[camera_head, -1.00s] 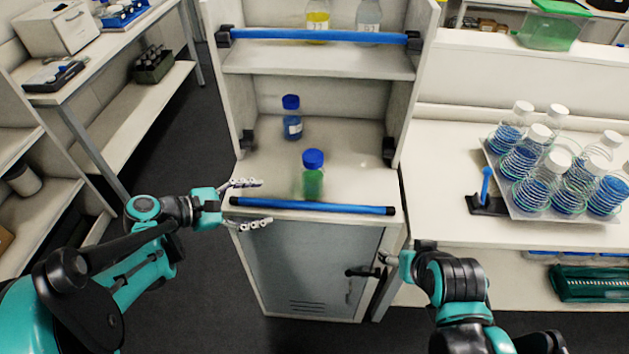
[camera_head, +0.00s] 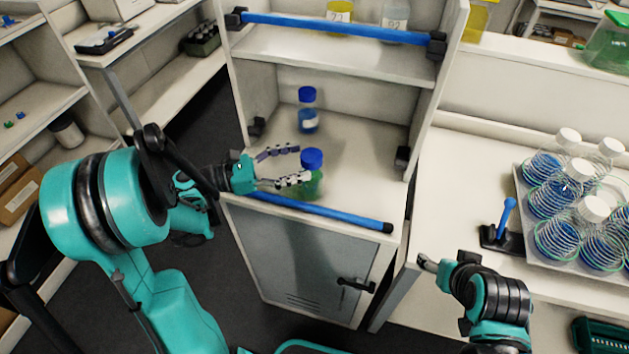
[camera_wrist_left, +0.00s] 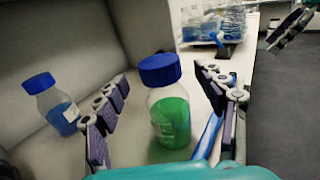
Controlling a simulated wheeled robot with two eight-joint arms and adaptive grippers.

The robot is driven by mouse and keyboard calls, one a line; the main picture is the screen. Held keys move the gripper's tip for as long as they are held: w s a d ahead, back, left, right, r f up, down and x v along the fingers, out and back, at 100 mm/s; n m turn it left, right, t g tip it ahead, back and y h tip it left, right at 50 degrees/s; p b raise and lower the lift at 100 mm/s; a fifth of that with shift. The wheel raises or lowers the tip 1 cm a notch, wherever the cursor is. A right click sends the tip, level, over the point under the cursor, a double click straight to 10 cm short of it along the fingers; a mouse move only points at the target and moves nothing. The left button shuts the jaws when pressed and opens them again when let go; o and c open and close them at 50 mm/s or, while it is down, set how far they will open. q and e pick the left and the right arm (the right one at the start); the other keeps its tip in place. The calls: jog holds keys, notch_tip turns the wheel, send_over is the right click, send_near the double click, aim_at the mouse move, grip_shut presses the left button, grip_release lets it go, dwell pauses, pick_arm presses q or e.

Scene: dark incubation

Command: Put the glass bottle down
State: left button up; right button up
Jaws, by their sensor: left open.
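A glass bottle with green liquid and a blue cap (camera_head: 313,160) stands upright on the lower shelf of the white cabinet (camera_head: 350,185). It also shows in the left wrist view (camera_wrist_left: 172,118), between the spread fingers. My left gripper (camera_head: 299,164) is open, with a finger on either side of the green bottle; I cannot tell whether they touch it. A second blue-capped bottle with blue liquid (camera_head: 307,112) stands further back on the same shelf and shows on the left of the wrist view (camera_wrist_left: 52,104). My right gripper (camera_head: 428,264) is near the cabinet's right side; its finger opening is unclear.
A blue bar (camera_head: 330,215) runs along the front edge of the shelf. Another blue bar (camera_head: 340,28) fronts the upper shelf, which holds bottles. On the right bench, a tray (camera_head: 525,215) carries several flasks, beside a blue-handled item (camera_head: 505,220). The shelf right of the green bottle is clear.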

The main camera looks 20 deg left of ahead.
aim_at(311, 155)
pick_arm(q)
jog(key=x, duration=0.4)
jog(key=shift+r+b, duration=0.1)
jog(key=shift+b, duration=0.3)
grip_shut()
jog(key=shift+r, duration=0.15)
